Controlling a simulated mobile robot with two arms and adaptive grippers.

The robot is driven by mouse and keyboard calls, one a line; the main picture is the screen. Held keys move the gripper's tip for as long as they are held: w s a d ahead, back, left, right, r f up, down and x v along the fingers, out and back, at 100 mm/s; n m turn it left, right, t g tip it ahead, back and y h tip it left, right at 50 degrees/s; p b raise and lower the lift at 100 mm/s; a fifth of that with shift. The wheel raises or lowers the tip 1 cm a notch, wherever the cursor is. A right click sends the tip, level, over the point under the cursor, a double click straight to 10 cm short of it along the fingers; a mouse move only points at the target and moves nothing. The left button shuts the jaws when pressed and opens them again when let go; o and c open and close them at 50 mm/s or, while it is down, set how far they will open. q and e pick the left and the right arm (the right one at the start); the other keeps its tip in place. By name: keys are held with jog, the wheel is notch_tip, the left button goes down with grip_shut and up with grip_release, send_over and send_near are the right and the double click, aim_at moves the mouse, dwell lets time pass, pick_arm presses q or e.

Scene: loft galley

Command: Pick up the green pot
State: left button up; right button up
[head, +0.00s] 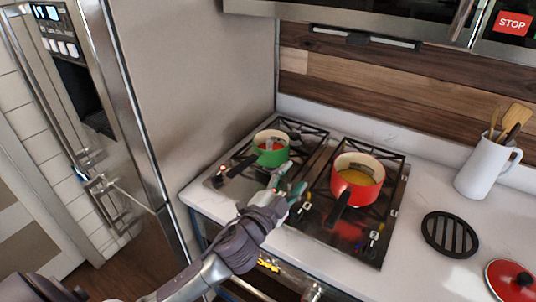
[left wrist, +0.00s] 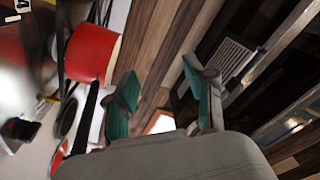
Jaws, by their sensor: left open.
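The green pot (head: 268,155) sits on the left side of the stove, with red contents inside and its dark handle pointing toward the front left. My left gripper (head: 286,180) is open and empty, in front of the pot and a little to its right, between it and the red pot. I cannot tell whether it touches anything. In the left wrist view the two teal-padded fingers (left wrist: 163,98) are spread apart with nothing between them. I cannot make out the green pot in that view. My right gripper is not in view.
A red pot (head: 357,186) with yellow contents stands on the right burner, its handle toward the front; it also shows in the left wrist view (left wrist: 91,55). A black trivet (head: 450,234), a red lid (head: 512,281) and a white utensil jug (head: 484,168) stand right. A steel fridge wall (head: 190,90) rises left.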

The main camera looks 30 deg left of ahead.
pick_arm(q)
jog(key=w+d+r+m+h, duration=0.1)
jog(key=d+r+m+h, duration=0.5)
jog(key=r+m+h, duration=0.4)
jog(key=m+g+y+p, duration=0.1)
jog(key=m+g+y, duration=1.1)
jog(key=m+g, duration=0.3)
send_near(242, 164)
jog(key=shift+m+t, duration=0.3)
jog(key=x, duration=0.2)
jog(key=p+x, duration=0.1)
jog(key=x, duration=0.1)
jog(key=p+x, duration=0.1)
jog(key=x, duration=0.1)
jog(key=shift+w+a+f, duration=0.15)
jog(key=shift+a, duration=0.15)
jog(key=shift+f+p, duration=0.25)
jog(key=shift+p, duration=0.15)
jog(key=p+x, duration=0.1)
jog(key=x, duration=0.1)
jog(key=p+x, duration=0.1)
jog(key=x, duration=0.1)
jog(key=shift+s+d+f+p, duration=0.25)
jog(key=shift+d+p, duration=0.05)
jog(key=shift+p, duration=0.05)
jog(key=shift+w+f, duration=0.1)
jog(key=shift+f, duration=0.2)
grip_shut()
jog(key=shift+w+r, duration=0.1)
